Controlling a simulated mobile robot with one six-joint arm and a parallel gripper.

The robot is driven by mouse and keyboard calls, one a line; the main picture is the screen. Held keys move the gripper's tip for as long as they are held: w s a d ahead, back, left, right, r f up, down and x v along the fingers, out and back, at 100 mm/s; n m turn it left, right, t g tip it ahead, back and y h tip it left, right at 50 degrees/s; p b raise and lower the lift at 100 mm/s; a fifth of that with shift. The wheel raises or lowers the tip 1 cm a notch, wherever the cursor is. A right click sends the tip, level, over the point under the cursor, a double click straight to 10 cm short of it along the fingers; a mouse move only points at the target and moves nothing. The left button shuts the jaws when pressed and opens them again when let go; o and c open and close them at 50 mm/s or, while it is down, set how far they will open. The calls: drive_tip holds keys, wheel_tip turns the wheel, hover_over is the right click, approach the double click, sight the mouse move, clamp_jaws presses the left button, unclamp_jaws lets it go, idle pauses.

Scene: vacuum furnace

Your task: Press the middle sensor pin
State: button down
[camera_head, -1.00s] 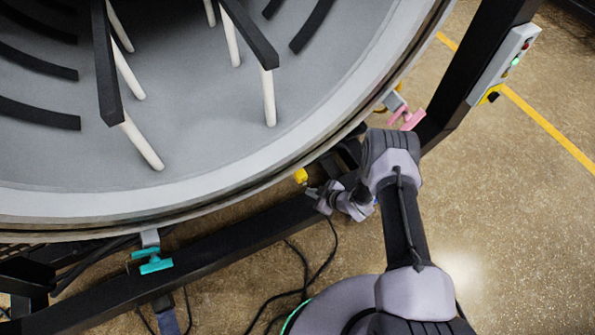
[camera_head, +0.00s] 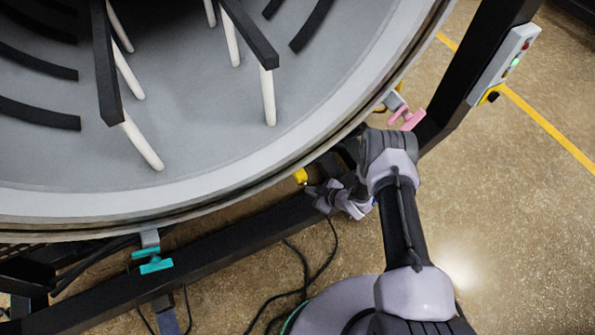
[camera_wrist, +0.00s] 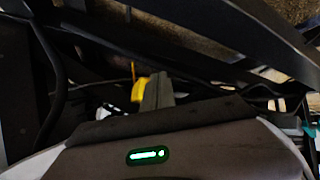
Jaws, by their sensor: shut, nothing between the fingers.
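A small yellow part (camera_head: 301,176), which looks like the sensor with the pin, sits under the chamber rim at the lower middle of the head view. In the wrist view it shows as a yellow piece (camera_wrist: 137,91) with a thin upright yellow pin (camera_wrist: 133,70). My gripper (camera_head: 312,190) is shut and empty, just below and right of the yellow part. In the wrist view its grey fingers (camera_wrist: 158,88) stand right beside the yellow piece and partly cover it. I cannot tell whether they touch the pin.
The round grey chamber (camera_head: 210,190) fills the upper left. A teal clamp (camera_head: 152,262) and a pink clamp (camera_head: 408,118) sit along its rim. A dark frame beam (camera_head: 230,236) runs below. Black cables (camera_head: 305,275) hang near my arm. Open floor lies to the right.

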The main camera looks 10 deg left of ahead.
drive_tip(key=shift+w+a+r, duration=0.15)
drive_tip(key=shift+w+a, duration=0.3)
drive_tip(key=shift+w, duration=0.3)
idle(1.2)
drive_tip(key=s+d+p, duration=0.3)
drive_tip(key=s+d, duration=0.1)
drive_tip(key=s, duration=0.3)
drive_tip(key=shift+d, duration=0.35)
idle(0.3)
drive_tip(key=s+d+r+m+t+p, duration=0.1)
drive_tip(key=s+r+m+t+p, duration=0.1)
drive_tip(key=m, duration=1)
drive_tip(key=s+d+r+m+t+p, duration=0.2)
drive_tip(key=s+r+m, duration=0.1)
drive_tip(key=m, duration=1)
drive_tip(key=shift+r+m+h, duration=0.2)
drive_tip(key=shift+m+h, duration=0.1)
